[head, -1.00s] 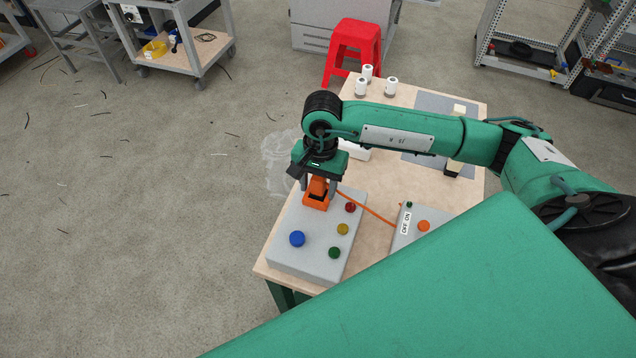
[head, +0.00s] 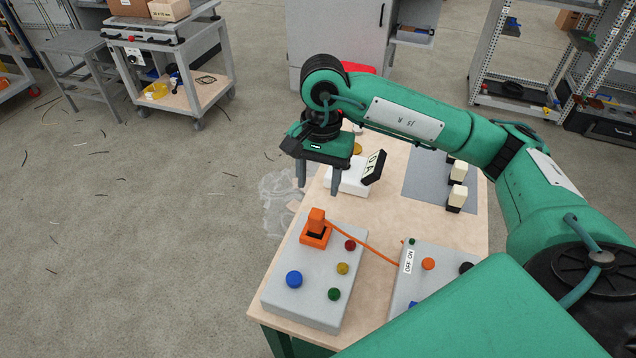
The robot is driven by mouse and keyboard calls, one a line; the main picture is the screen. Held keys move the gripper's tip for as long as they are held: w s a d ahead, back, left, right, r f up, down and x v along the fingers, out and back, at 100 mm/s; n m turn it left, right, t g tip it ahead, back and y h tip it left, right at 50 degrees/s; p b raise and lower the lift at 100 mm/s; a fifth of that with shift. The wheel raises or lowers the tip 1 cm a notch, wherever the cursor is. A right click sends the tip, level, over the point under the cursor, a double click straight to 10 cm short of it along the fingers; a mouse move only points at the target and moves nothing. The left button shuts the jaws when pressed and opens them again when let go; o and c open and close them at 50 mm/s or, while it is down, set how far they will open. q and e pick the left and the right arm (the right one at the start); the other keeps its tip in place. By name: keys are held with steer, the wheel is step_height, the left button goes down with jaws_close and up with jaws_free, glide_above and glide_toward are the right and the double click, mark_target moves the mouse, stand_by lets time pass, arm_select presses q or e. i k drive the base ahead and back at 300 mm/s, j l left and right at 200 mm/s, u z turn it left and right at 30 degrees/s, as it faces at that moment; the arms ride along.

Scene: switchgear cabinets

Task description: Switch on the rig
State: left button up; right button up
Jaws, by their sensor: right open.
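A grey box (head: 319,270) stands near the table's front left corner. It carries a blue button (head: 294,279), a red one (head: 350,245), a yellow one (head: 343,268) and a green one (head: 334,294). An orange plug (head: 317,219) stands upright in an orange square socket on its far left part. An orange cable (head: 370,245) runs to a second grey box (head: 440,255) with an OFF/ON label (head: 408,261), an orange button (head: 428,264) and a black knob (head: 466,268). My right gripper (head: 318,190) is open and empty above and beyond the plug. My left gripper is out of view.
A white device with a dark-framed display (head: 373,167) stands behind my right gripper. A grey mat (head: 430,172) with black-and-cream blocks (head: 457,184) lies at the table's right. My right arm hides some of the table's back; part of my body covers the second box's near side.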

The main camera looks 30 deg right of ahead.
mark_target(428, 264)
steer(key=k+j, duration=0.5)
steer(key=k, duration=0.15)
steer(key=k+j, duration=0.5)
steer(key=k, duration=0.15)
